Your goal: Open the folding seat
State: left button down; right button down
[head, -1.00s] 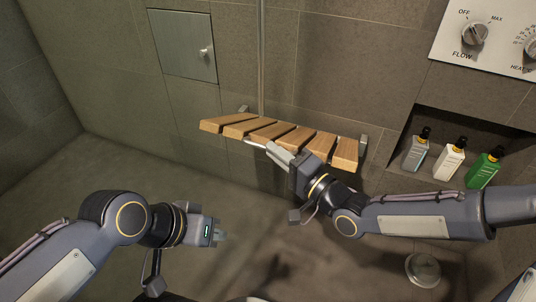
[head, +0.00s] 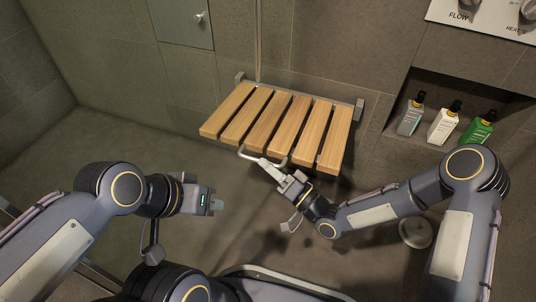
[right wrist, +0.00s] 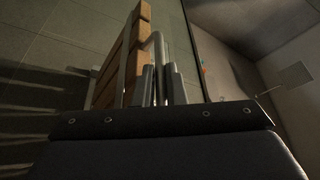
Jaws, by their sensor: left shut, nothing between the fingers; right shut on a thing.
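The folding seat (head: 277,122) has several wooden slats on a metal frame hinged to the tiled wall. In the head view it is folded down, its slats facing up and sloping a little toward me. A bent metal handle (head: 246,153) sticks out under its front edge. My right gripper (head: 272,169) is shut on this handle. In the right wrist view the fingers (right wrist: 163,87) close around the handle bar (right wrist: 157,45) beside the wooden slats (right wrist: 118,60). My left gripper (head: 217,205) is shut and empty, apart from the seat at the lower left.
A wall niche at the right holds a grey bottle (head: 411,115), a white bottle (head: 445,122) and a green bottle (head: 478,129). A metal cabinet door (head: 181,20) is on the wall at the upper left. The floor left of the seat is clear.

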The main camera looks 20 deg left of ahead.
jog(key=shift+f, duration=0.4)
